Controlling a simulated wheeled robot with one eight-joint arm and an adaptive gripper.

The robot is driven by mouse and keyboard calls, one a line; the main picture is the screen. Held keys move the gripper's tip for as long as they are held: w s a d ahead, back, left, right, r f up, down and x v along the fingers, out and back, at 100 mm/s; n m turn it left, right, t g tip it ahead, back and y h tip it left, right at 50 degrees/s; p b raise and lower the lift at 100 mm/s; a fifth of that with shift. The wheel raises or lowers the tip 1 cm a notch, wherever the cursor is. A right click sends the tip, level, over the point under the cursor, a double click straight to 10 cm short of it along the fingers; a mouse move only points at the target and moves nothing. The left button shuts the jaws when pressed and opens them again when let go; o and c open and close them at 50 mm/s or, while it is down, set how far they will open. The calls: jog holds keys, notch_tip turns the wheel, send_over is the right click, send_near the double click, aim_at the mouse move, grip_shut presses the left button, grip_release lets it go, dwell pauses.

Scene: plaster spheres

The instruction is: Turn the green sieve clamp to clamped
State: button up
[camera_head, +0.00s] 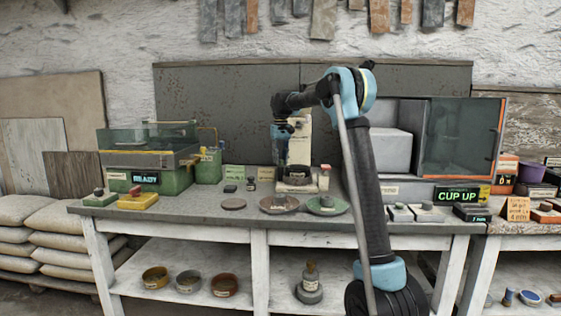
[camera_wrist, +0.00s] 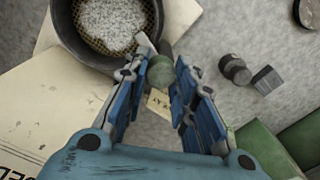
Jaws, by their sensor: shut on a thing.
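The green sieve clamp (camera_wrist: 160,71) is a small rounded green knob at the rim of the sieve in the wrist view. A pale lever part sits by it at the rim. The sieve (camera_wrist: 62,28) is a dark round pan with mesh and white powder or grains inside. My gripper (camera_wrist: 159,82) has its blue fingers on both sides of the knob and is shut on it. In the head view my gripper (camera_head: 283,152) points down at the back of the bench, by the sieve stand (camera_head: 300,135). The clamp cannot be made out there.
A green machine (camera_head: 146,182) reading READY stands at the left on the grey bench (camera_head: 225,222). Several plates and small blocks lie along the front. A glass-sided cabinet (camera_head: 462,140) and a CUP UP sign (camera_head: 457,195) are at the right. My arm crosses the right middle.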

jog(key=shift+w+n, duration=0.1)
jog(key=shift+n, duration=1.7)
jog(key=o, duration=1.1)
notch_tip(320, 180, up, 12)
jog(key=shift+f, duration=0.1)
